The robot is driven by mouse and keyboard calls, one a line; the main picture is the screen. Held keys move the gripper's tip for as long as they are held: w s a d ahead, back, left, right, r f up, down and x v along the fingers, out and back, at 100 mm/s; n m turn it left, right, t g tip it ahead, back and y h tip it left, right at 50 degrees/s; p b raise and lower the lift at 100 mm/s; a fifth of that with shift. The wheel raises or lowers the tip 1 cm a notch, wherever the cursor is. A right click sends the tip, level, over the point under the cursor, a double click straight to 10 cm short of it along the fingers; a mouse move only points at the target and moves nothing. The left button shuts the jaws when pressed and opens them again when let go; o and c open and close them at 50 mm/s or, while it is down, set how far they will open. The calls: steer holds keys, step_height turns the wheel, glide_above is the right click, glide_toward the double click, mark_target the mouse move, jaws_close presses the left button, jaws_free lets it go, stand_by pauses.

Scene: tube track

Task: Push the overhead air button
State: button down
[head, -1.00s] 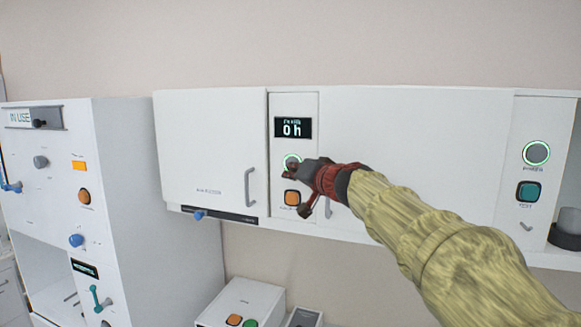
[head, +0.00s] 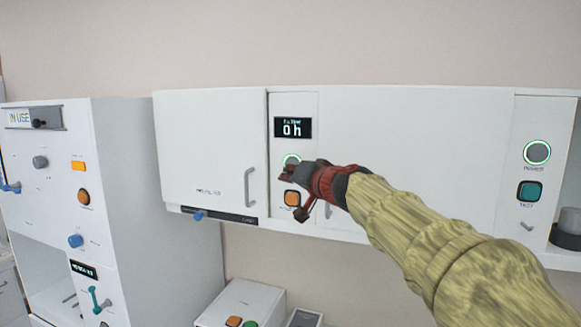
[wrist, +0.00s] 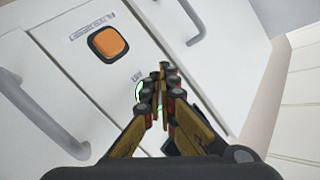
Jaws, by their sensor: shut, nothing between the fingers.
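A narrow panel on the overhead cabinet carries a green-ringed round button (head: 291,159) under a dark display (head: 293,128) and an orange button (head: 291,198) below it. My gripper (head: 287,174) is shut and empty, in front of the panel, and overlaps the lower part of the green ring. In the wrist view its fingertips (wrist: 158,76) partly hide the green ring (wrist: 139,91); whether they touch the button cannot be told. The orange button (wrist: 108,43) is clear of the fingers.
Cabinet door handles flank the panel, one on the left (head: 250,187). Another panel at the right has a green-ringed button (head: 537,152) and a teal button (head: 529,191). A tall white unit (head: 150,180) stands at left. A white box (head: 240,300) sits below.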

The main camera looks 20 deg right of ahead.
steer(key=s+a, duration=0.1)
steer(key=s, duration=0.1)
steer(key=s+a, duration=0.2)
steer(key=shift+s+a, duration=0.15)
steer(key=shift+s, duration=0.1)
stand_by(0.3)
steer(key=s+a+f+n+g+b, duration=0.1)
steer(key=s+f+g, duration=0.15)
steer(key=f, duration=0.35)
steer(key=s+a+f+g+y, duration=0.1)
steer(key=s+a+f, duration=0.15)
steer(key=f, duration=0.45)
steer(key=s+f+n+g+b, duration=0.1)
steer(key=s+f+g, duration=0.1)
steer(key=s+f, duration=0.3)
steer(key=s+d+f+n+g+h+b, duration=0.1)
steer(key=s+d+f+g+b, duration=0.1)
steer(key=s+f+b, duration=0.7)
steer(key=s+d+f+n+g+h+b, duration=0.2)
steer(key=s+f+b, duration=0.7)
steer(key=s+f, duration=1)
step_height(320, 180, down, 8)
steer(key=shift+d+f+n+g+h, duration=0.15)
steer(key=shift+n+g+h, duration=0.15)
steer(key=shift+g, duration=0.25)
steer(key=shift+w, duration=0.1)
